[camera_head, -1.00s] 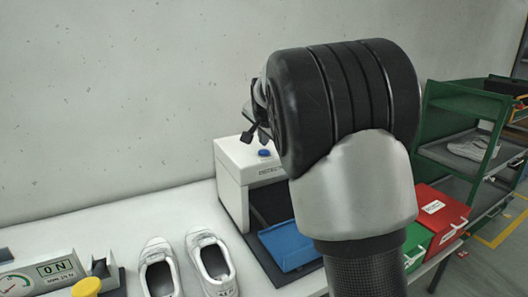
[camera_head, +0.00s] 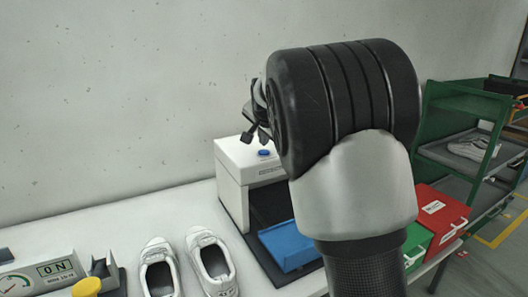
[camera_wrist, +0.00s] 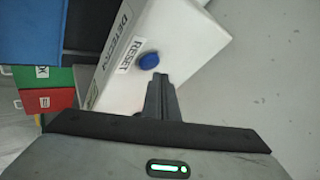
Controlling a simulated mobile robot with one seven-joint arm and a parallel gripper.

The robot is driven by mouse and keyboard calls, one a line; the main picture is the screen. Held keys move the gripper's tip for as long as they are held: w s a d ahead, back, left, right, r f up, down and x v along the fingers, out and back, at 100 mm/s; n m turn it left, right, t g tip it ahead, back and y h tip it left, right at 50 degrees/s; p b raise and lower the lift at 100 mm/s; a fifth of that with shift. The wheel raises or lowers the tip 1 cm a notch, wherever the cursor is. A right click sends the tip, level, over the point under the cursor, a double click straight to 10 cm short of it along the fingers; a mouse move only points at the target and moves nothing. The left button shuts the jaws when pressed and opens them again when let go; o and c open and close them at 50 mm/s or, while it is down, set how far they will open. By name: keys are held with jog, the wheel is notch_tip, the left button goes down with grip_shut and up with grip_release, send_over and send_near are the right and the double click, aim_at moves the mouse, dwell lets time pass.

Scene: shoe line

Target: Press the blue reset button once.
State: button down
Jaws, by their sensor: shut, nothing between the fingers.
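The blue reset button (camera_head: 264,153) sits on top of the white detector box (camera_head: 233,165). In the wrist view the button (camera_wrist: 149,60) is beside a "RESET" label on the box's white face (camera_wrist: 185,35). My gripper (camera_head: 257,134) is above the box, close to the button, partly hidden by my arm in the head view. In the wrist view my gripper (camera_wrist: 160,78) is shut and empty, its tips just below the button in the picture. I cannot tell whether they touch it.
A blue tray (camera_head: 288,245) lies at the box's front. White shoes (camera_head: 210,262) and a control panel with a yellow knob (camera_head: 86,288) are to the left. Red (camera_head: 440,215) and green (camera_head: 417,245) bins and a green rack (camera_head: 462,100) stand at right.

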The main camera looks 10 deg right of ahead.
aim_at(264, 153)
jog(key=shift+f, duration=0.15)
jog(key=shift+f+b, duration=0.25)
jog(key=shift+b, duration=0.05)
jog(key=shift+f+b, duration=0.45)
jog(key=shift+f, duration=0.15)
dwell(0.8)
jog(key=shift+r, duration=0.1)
jog(key=shift+r+p, duration=0.75)
jog(key=shift+r, duration=0.1)
jog(key=shift+r, duration=0.15)
notch_tip(264, 153, up, 5)
jog(key=p, duration=0.3)
jog(key=shift+p, duration=0.4)
